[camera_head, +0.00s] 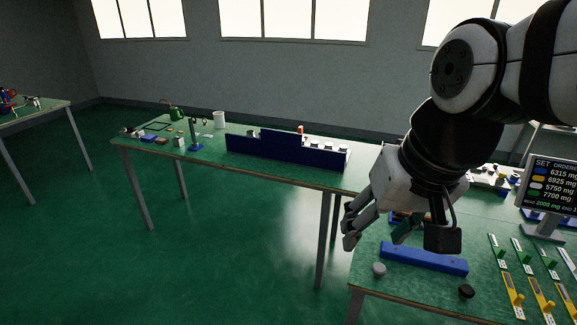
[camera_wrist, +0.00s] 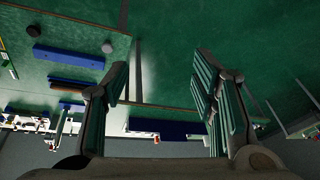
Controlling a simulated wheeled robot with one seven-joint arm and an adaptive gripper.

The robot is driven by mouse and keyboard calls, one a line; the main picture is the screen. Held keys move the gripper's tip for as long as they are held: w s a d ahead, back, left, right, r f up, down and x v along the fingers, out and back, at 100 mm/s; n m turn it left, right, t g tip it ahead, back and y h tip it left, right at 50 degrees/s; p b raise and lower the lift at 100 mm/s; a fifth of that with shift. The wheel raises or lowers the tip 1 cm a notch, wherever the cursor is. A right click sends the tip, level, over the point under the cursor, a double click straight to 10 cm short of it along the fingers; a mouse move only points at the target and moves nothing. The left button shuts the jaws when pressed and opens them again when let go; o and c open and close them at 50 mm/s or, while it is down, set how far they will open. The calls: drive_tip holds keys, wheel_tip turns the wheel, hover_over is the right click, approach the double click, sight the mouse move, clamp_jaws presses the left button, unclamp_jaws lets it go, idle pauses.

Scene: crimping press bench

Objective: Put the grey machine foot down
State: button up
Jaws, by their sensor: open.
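The grey machine foot (camera_head: 379,269), a small round piece, sits on the green bench top near its front left corner. It also shows in the wrist view (camera_wrist: 107,48), outside the jaws and just beyond the left finger's tip. My gripper (camera_head: 373,236) is open and hangs above the bench's left edge, higher than the foot. In the wrist view the space between its fingers (camera_wrist: 162,64) holds nothing, and the foot is apart from both fingers.
A blue bar (camera_head: 424,259) lies right of the grey foot, with a black round piece (camera_head: 466,291) in front of it. Coloured strips (camera_head: 513,294) and an order screen (camera_head: 551,184) are further right. A long blue rack (camera_head: 286,152) stands on the back bench. Floor shows left of the bench.

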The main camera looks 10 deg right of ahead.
drive_tip(key=shift+s+a+r+n+t+h, duration=0.1)
drive_tip(key=shift+s+a+n+t+h, duration=0.15)
drive_tip(key=shift+s+n, duration=0.55)
drive_tip(key=shift+s+a+r+n+t+h, duration=0.2)
drive_tip(key=shift+s+n, duration=0.3)
drive_tip(key=shift+s, duration=0.6)
drive_tip(key=shift+f, duration=0.15)
